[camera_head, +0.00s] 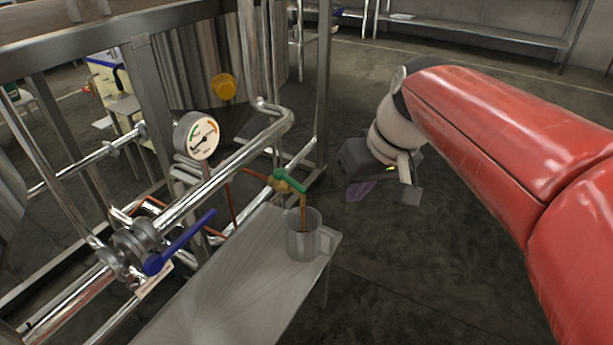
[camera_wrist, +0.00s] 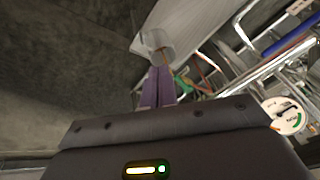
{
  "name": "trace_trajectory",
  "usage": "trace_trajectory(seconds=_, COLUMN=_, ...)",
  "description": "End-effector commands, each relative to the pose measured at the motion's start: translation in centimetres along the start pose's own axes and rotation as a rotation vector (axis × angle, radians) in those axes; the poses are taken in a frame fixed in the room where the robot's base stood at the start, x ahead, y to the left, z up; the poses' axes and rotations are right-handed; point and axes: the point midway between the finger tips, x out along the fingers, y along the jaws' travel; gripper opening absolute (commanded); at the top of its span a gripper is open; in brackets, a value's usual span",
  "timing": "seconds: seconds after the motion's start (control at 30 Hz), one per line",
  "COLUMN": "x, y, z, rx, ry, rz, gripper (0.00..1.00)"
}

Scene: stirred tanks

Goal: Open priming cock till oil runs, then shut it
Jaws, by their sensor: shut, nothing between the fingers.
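The priming cock (camera_head: 283,185) has a brass body and a green lever, at the end of a thin copper line. The mug also shows in the wrist view (camera_wrist: 155,43), ahead of my fingers. The green lever (camera_wrist: 183,86) is beside the fingers there, partly hidden. My gripper (camera_head: 360,191) is shut and empty, with purple fingers (camera_wrist: 158,72), to the right of the mug and apart from the cock.
The mug stands on a narrow steel bench (camera_head: 235,270). A pressure gauge (camera_head: 197,136), steel pipes and a blue-handled valve (camera_head: 180,243) are to the left. A frame post (camera_head: 321,90) rises behind the mug. The floor under my gripper is open.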

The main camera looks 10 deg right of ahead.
Motion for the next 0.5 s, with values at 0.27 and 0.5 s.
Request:
trace_trajectory(seconds=0.27, x=1.8, y=3.9, z=-10.8, rx=-0.195, ry=-0.065, rz=-0.249, gripper=0.00)
trace_trajectory(seconds=0.5, x=4.2, y=6.7, z=-16.0, rx=-0.360, ry=-0.051, rz=-0.395, gripper=0.00)
